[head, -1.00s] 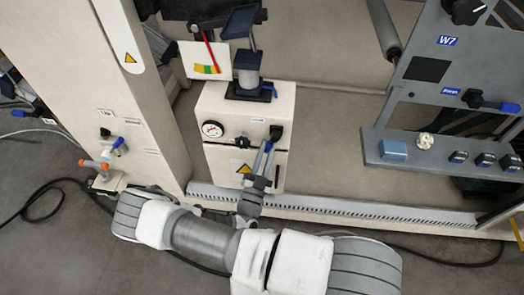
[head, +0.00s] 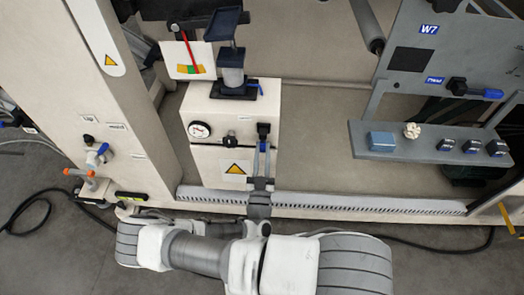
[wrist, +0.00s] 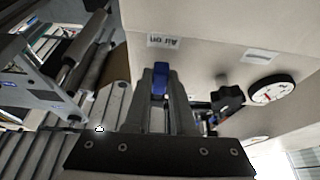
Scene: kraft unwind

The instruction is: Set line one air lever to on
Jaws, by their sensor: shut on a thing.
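The line one air lever, a small blue handle (head: 263,147) on a black pivot, is on the front of the cream cabinet (head: 213,158). It hangs about straight down from the pivot in the head view. My gripper (head: 262,150) reaches it from below, with its fingers on either side of the handle. In the wrist view the blue handle (wrist: 160,80) sits between the two grey fingertips of my gripper (wrist: 158,88), which are shut on it. An upside-down "Air on" label (wrist: 163,41) is on the panel just beyond it. The pivot is mostly hidden there.
A black knob (head: 231,141) and a round gauge (head: 200,130) sit left of the lever. A column with small valves (head: 97,154) stands at the left. A grey shelf with switches (head: 430,146) is at the right. The cabinet stands close behind the fingers.

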